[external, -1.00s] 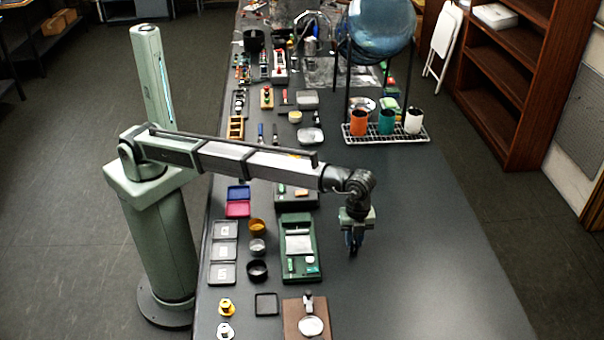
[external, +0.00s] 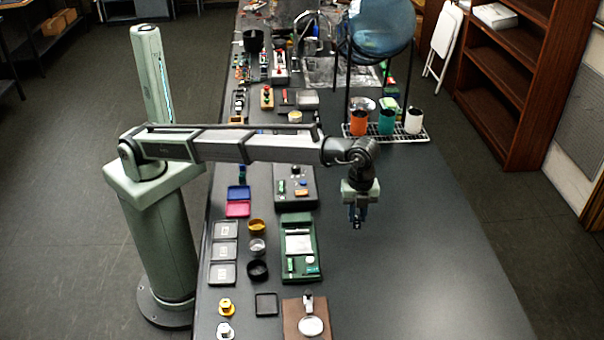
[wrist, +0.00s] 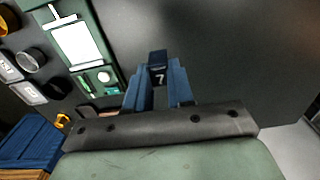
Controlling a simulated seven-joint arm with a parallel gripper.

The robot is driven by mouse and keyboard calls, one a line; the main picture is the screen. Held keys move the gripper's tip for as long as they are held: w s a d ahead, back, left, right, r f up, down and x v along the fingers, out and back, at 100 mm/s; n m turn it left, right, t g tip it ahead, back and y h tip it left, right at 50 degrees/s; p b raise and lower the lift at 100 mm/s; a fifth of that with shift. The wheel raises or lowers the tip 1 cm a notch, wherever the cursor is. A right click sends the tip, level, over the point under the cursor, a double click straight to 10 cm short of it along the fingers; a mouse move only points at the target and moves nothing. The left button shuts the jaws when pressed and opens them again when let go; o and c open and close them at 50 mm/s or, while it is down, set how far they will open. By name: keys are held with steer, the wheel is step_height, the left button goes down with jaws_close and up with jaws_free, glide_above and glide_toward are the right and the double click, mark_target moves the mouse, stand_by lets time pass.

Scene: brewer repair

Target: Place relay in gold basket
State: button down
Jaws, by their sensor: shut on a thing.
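My gripper (external: 357,216) hangs above the clear right part of the dark bench. In the wrist view its blue fingers (wrist: 160,88) are shut on a small dark block marked 7, which I take for the relay (wrist: 158,68). In the external view the relay (external: 357,227) is only a dark bit at the fingertips. The gold basket (external: 257,226) is a small round gold cup on the bench, left of the green device and well left of my gripper. It is partly cut off at the left edge of the wrist view (wrist: 4,24).
A silver cup (external: 257,246) and a black cup (external: 257,270) stand in line with the gold one. Grey trays (external: 222,273) lie left of them. A green device (external: 288,270) lies between cups and gripper. A wire rack (external: 385,138) with coloured cups stands farther back.

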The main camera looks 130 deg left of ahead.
steer(key=d+r, duration=0.2)
steer(key=d, duration=0.3)
glide_above(257, 227)
steer(key=f, duration=0.2)
steer(key=shift+w+d+f, duration=0.1)
steer(key=shift+w+f, duration=0.05)
steer(key=shift+f, duration=1.4)
steer(key=shift+w+d+f, duration=0.1)
steer(key=shift+d+f, duration=0.05)
steer(key=shift+f, duration=1.45)
steer(key=shift+w+d+f, duration=0.1)
steer(key=shift+w+f, duration=0.05)
steer(key=shift+f, duration=1.4)
steer(key=shift+f, duration=0.25)
